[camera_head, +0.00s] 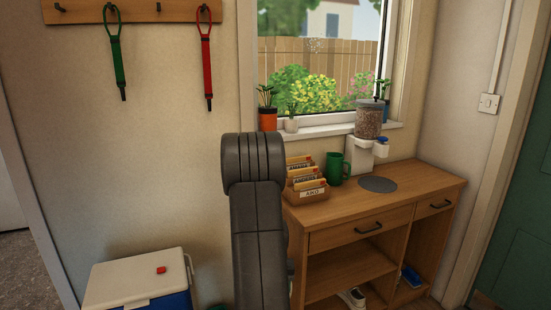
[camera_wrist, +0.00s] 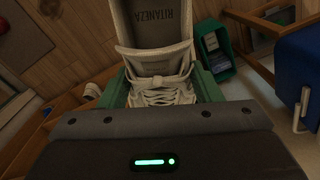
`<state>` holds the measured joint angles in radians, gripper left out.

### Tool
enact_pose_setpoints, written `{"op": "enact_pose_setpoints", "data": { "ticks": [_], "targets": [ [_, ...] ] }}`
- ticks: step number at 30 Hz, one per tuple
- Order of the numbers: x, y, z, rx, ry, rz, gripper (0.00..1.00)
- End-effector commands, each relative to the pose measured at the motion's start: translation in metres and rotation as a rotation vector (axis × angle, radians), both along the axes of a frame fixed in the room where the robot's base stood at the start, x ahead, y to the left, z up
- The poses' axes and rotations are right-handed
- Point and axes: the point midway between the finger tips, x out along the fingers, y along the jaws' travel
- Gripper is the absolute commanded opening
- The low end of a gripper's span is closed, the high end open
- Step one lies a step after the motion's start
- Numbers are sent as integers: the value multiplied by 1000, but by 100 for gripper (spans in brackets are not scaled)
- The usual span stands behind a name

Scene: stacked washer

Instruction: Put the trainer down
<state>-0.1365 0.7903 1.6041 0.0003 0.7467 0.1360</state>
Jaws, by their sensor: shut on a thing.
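A pale cream trainer (camera_wrist: 158,62) with laces fills the upper middle of the wrist view, its opening and the lettered insole facing the camera. My gripper (camera_wrist: 163,88) is shut on it, with a green finger on each side of the laced part. The toe is hidden behind the dark gripper body. The head view does not show the held trainer or my gripper; my arm stands in front. Another light shoe (camera_head: 352,297) lies low in the open part of the wooden bench (camera_head: 345,275).
A white-lidded blue cooler (camera_head: 135,278) stands on the floor at left, with a red item (camera_head: 161,270) on its lid. A green container (camera_wrist: 214,48) sits beyond the trainer in the wrist view. The bench top holds a card box (camera_head: 308,190), green mug (camera_head: 337,168) and dispenser (camera_head: 366,135).

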Motion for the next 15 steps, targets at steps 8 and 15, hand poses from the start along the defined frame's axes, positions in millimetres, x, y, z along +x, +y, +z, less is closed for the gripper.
{"op": "enact_pose_setpoints", "data": {
  "ticks": [8, 15],
  "targets": [
    [-6, 0, 47, 0, 2, 0, 6],
    [-10, 0, 73, 0, 1, 0, 6]
  ]
}}
